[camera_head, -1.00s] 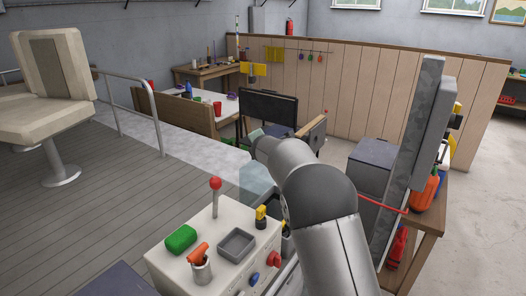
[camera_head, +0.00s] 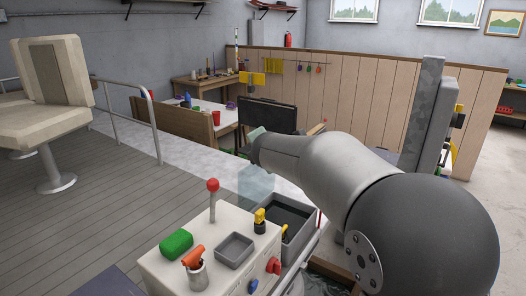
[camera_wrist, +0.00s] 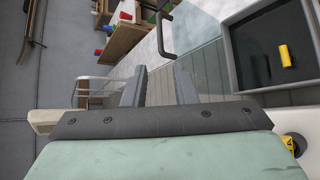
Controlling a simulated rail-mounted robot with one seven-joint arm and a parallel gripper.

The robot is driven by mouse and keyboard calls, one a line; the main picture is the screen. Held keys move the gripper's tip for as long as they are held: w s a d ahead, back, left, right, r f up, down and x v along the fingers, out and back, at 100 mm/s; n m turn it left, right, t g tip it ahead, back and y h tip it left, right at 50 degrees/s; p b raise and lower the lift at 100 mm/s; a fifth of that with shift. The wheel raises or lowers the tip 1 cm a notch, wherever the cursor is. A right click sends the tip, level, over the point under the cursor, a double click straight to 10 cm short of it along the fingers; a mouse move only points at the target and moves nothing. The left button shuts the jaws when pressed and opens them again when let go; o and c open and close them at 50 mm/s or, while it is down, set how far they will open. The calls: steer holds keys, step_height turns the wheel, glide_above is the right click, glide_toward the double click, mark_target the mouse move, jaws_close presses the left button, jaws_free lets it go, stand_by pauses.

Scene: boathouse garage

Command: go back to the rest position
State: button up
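My gripper (camera_wrist: 157,90) shows in the wrist view with its two grey fingers apart and nothing between them. In the head view my arm reaches from the lower right to the middle, and its end is above the far side of the white console (camera_head: 205,263). The fingers are hard to make out there. A pale see-through block (camera_head: 256,181) shows below the arm's end, behind the console.
The console carries a green block (camera_head: 176,242), a grey tray (camera_head: 235,250), a red-knobbed lever (camera_head: 212,186) and a cup with an orange item (camera_head: 197,277). A dark bin (camera_head: 303,239) stands beside it; a yellow cylinder (camera_wrist: 286,55) lies in a dark tray in the wrist view.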

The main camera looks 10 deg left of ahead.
steer(key=s+d+f+m+g+h, duration=0.2)
steer(key=s+d+f+m, duration=0.2)
steer(key=s+d+m, duration=0.4)
steer(key=s+d+f+m+g+h, duration=0.25)
steer(key=s+d+f+m, duration=0.2)
steer(key=s+d, duration=0.4)
steer(key=s+d+f+m+g, duration=0.1)
steer(key=s+f+m+g, duration=0.1)
steer(key=s, duration=0.6)
steer(key=s+d+f+m+g+y, duration=0.1)
steer(key=s+d+f+m+g, duration=0.1)
steer(key=s+m, duration=0.4)
steer(key=s+d+f+m+g+y, duration=0.1)
steer(key=s+f+m+g, duration=0.3)
steer(key=s, duration=0.6)
step_height(320, 180, down, 2)
steer(key=shift+s+d+m, duration=0.4)
steer(key=shift+d+m, duration=0.05)
steer(key=shift+d, duration=0.2)
